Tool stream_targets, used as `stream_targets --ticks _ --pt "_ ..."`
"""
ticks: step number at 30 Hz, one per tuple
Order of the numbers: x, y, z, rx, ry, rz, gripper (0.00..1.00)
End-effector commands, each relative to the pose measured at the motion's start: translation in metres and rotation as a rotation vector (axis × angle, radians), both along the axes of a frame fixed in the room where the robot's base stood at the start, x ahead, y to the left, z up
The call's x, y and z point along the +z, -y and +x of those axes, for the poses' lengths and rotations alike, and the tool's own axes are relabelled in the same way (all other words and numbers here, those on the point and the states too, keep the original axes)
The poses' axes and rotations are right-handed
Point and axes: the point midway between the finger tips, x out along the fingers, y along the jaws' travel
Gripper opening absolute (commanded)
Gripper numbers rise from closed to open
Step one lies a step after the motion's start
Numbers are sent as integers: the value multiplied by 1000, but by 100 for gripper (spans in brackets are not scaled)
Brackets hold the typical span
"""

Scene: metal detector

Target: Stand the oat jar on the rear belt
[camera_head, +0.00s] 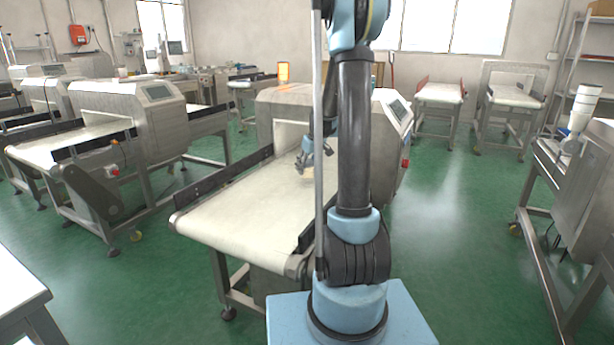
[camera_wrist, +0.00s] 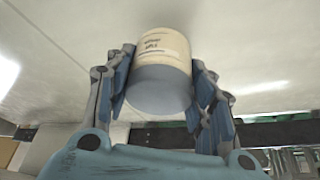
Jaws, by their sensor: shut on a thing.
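The oat jar (camera_wrist: 158,62) shows in the wrist view as a cream cylinder with dark print and a grey-blue end. My gripper (camera_wrist: 163,88) has one finger on each side of it and is shut on it. In the head view my gripper (camera_head: 311,160) is over the belt (camera_head: 235,205) near the mouth of the central metal detector. Only a small pale part of the jar (camera_head: 309,171) shows there, below the fingers. I cannot tell whether it touches the belt. My arm hides part of the belt and the detector.
The detector housing (camera_head: 272,108) stands just behind my gripper, with an orange lamp (camera_head: 284,72) on top. A dark side rail (camera_head: 228,186) runs along the belt's left edge. Another detector (camera_head: 130,110) stands to the left. Green floor is open on the right.

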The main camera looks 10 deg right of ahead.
Motion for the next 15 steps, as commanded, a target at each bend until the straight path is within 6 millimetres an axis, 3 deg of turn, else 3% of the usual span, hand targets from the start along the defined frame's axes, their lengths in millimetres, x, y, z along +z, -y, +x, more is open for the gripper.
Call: stream_targets --ticks 7,15 --pt "-31 0 0 0 0 0 23" --pt "-36 1 0 -1 0 0 23"
